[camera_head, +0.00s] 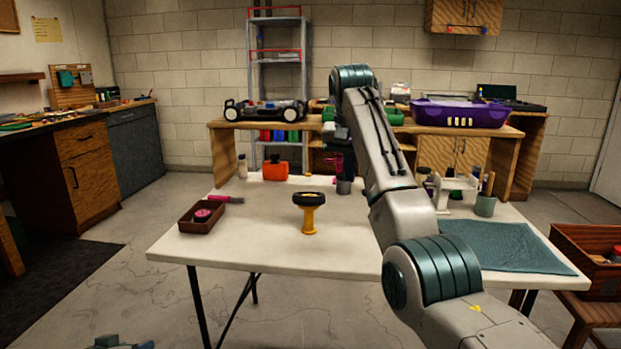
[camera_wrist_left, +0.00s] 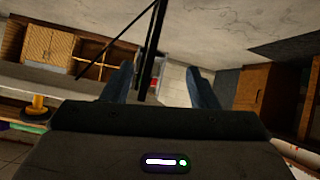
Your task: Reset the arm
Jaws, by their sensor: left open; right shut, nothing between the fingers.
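My right arm (camera_head: 384,150) rises from the lower right of the head view, bends at a raised elbow joint (camera_head: 352,77) and stands over the table's right half. My right gripper is largely hidden behind the arm; it is shut and empty. My left gripper (camera_wrist_left: 161,86) shows in the left wrist view with its two fingers spread and nothing between them. A small teal and grey part of my left arm (camera_head: 120,342) shows at the bottom left edge of the head view, low beside the table.
The white table (camera_head: 240,250) holds a yellow stand (camera_head: 309,218), a brown tray (camera_head: 203,216), an orange box (camera_head: 275,170), a cup (camera_head: 486,205) and a teal mat (camera_head: 505,248). A car chassis (camera_head: 264,111) and purple basket (camera_head: 460,114) sit on the bench behind. The table's front left is clear.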

